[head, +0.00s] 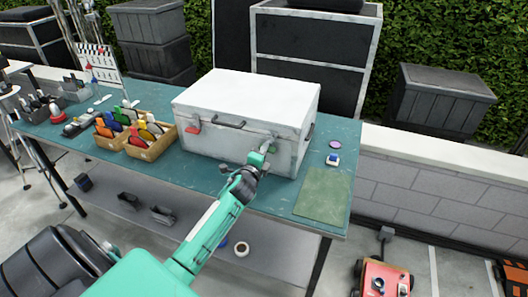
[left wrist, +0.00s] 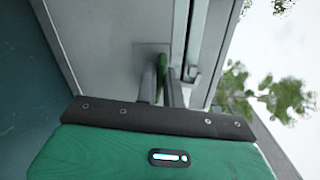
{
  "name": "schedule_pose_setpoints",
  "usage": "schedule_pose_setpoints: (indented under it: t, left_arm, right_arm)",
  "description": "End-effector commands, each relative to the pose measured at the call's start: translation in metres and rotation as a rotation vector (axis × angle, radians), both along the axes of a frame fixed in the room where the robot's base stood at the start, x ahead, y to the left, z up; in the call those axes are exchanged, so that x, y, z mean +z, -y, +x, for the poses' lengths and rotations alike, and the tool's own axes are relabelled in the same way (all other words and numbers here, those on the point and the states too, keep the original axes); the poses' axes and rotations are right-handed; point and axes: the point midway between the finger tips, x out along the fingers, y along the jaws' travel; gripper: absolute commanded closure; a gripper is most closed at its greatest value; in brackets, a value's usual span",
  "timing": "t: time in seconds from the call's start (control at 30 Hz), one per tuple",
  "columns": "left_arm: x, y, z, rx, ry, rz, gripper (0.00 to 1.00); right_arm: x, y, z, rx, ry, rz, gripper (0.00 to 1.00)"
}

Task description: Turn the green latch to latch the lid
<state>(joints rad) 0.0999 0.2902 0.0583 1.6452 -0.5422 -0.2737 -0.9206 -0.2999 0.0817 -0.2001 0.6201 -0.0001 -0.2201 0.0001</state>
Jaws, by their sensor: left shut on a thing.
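A white lidded box (head: 238,112) stands on the teal table, and its lid (head: 250,88) is down. My left gripper (head: 257,158) is at the right part of the box's front, below the lid seam. It is shut on the green latch (head: 271,147), which is mostly hidden by the fingers. In the left wrist view, a thin strip of the green latch (left wrist: 163,68) shows between the two fingers (left wrist: 161,84), against the grey box wall (left wrist: 105,45). The latch's exact angle cannot be told. My right gripper is not in view.
A red latch (head: 193,128) and a dark handle (head: 229,124) are on the box's front. Wooden trays (head: 150,149) of coloured items stand left of the box. A green mat (head: 323,196) and a small blue-white item (head: 333,160) lie to its right.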

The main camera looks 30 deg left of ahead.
Motion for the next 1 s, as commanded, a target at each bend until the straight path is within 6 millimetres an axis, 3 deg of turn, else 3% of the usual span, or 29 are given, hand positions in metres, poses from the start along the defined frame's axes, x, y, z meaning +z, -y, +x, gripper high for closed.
schedule_pose_setpoints:
  t: [0.33,0.9,0.93,1.0]
  left_arm:
    - [-0.0018,0.0001,-0.0002,0.0,0.034,-0.144,1.0]
    - [-0.0023,-0.0001,-0.0002,0.0,0.04,-0.174,1.0]
    - [-0.0023,-0.0001,-0.0002,0.0,0.04,-0.174,0.87]
    - [-0.0023,-0.0001,-0.0002,0.0,0.039,-0.173,0.73]
  right_arm:
    - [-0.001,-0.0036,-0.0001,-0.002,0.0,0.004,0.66]
    - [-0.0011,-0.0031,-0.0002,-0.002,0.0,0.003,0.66]
    - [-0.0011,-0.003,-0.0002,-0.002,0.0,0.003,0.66]
    - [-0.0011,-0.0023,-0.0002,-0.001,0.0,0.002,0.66]
